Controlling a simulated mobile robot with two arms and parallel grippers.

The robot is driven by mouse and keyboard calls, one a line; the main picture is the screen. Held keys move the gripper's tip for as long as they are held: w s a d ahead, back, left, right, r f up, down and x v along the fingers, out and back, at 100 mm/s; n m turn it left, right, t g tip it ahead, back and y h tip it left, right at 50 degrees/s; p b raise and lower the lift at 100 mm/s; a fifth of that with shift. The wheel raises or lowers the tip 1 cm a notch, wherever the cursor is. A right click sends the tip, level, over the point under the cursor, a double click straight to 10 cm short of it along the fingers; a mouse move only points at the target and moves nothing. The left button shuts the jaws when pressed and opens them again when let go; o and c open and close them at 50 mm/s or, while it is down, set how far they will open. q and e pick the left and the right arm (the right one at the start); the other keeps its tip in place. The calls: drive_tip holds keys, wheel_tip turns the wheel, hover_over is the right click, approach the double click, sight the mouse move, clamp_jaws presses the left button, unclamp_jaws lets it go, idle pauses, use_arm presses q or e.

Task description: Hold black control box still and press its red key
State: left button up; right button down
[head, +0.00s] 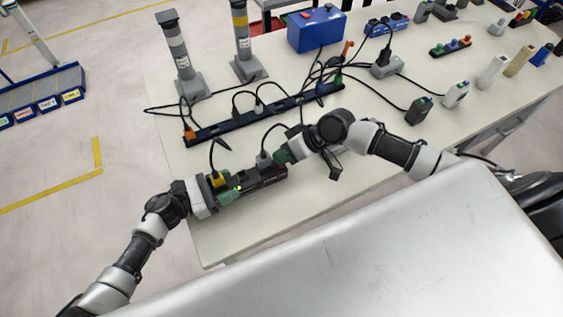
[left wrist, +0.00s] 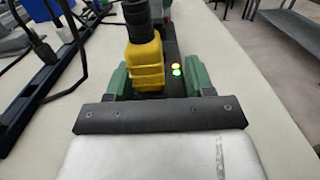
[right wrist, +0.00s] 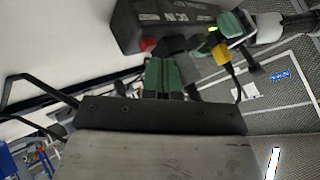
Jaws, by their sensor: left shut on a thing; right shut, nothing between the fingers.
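The black control box (head: 262,181) lies near the table's front left edge. My left gripper (head: 230,192) is shut on its left end, with green fingers on either side in the left wrist view (left wrist: 158,80). A yellow plug (left wrist: 146,62) stands in the box beside lit yellow and green lamps (left wrist: 176,68). My right gripper (head: 282,157) is shut and empty at the box's right end. In the right wrist view its green fingertips (right wrist: 165,70) are just short of the red key (right wrist: 147,45); I cannot tell if they touch. The key is hidden in the head view.
A long dark power strip (head: 262,116) with several cables lies just behind the box. Two grey posts (head: 180,60) and a blue case (head: 316,29) stand farther back. The table (head: 240,235) is bare in front of the box.

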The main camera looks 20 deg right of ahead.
drive_tip(key=shift+r, duration=0.45)
drive_tip(key=shift+r, duration=0.1)
drive_tip(key=shift+r, duration=2.45)
use_arm(q)
drive_tip(key=o, duration=1.1)
drive_tip(key=shift+a, duration=0.15)
